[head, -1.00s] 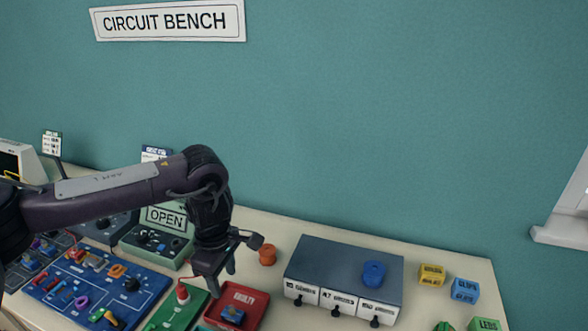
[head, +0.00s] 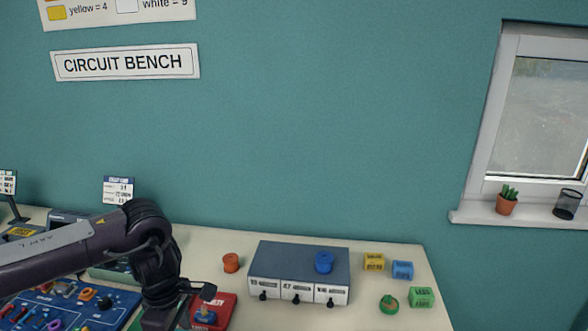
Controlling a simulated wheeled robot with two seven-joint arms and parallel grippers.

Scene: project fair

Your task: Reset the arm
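My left arm (head: 80,252) comes in from the left over the circuit bench and bends down at its wrist. My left gripper (head: 168,318) hangs at the bottom edge of the head view, just left of the red tray (head: 226,309). Its fingertips are cut off or hidden, so I cannot tell whether it is open or shut. My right arm and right gripper are not in view.
A grey drawer unit (head: 270,252) with a blue spool (head: 324,262) on top stands right of the tray. An orange spool (head: 231,263) is behind the tray.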

